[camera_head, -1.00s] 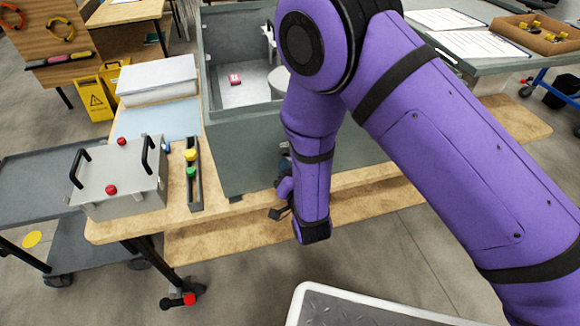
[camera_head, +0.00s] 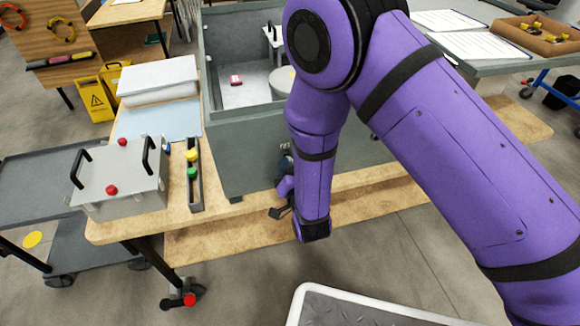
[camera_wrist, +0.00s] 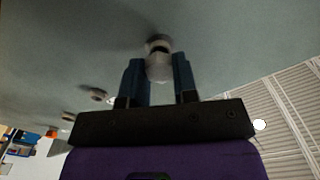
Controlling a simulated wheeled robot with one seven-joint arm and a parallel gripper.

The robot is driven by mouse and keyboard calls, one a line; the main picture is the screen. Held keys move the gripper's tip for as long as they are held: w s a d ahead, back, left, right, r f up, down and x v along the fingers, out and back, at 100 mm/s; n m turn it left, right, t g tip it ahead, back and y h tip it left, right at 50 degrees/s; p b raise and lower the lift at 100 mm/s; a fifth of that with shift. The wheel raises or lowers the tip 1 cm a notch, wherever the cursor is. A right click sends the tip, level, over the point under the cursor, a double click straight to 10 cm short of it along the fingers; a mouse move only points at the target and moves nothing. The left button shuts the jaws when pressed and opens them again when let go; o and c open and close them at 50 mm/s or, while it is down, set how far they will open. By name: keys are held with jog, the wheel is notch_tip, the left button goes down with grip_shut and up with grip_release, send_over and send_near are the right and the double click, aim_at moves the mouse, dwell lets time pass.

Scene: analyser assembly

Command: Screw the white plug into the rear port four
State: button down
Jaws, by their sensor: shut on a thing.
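My gripper (camera_wrist: 159,75) is shut on the white plug (camera_wrist: 158,67), with one blue finger on each side of it in the wrist view. The plug's far end is at a round port (camera_wrist: 157,43) on the grey wall of the analyser housing (camera_wrist: 230,40). I cannot tell how deep the plug sits in the port. In the head view the housing (camera_head: 235,150) stands on the wooden bench, and my arm hides the plug and most of my gripper.
More round fittings (camera_wrist: 97,95) line the same wall to the left in the wrist view. In the head view, a grey box with black handles (camera_head: 118,180) and a narrow tray (camera_head: 195,203) with yellow and green caps stand left of the housing.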

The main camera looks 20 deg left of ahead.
jog(key=shift+w+a, duration=0.25)
jog(key=shift+w, duration=0.05)
dwell(0.7)
jog(key=c, duration=1.5)
grip_release()
grip_shut()
jog(key=m, duration=2.4)
jog(key=shift+w, duration=0.1)
jog(key=shift+o, duration=2.4)
grip_release()
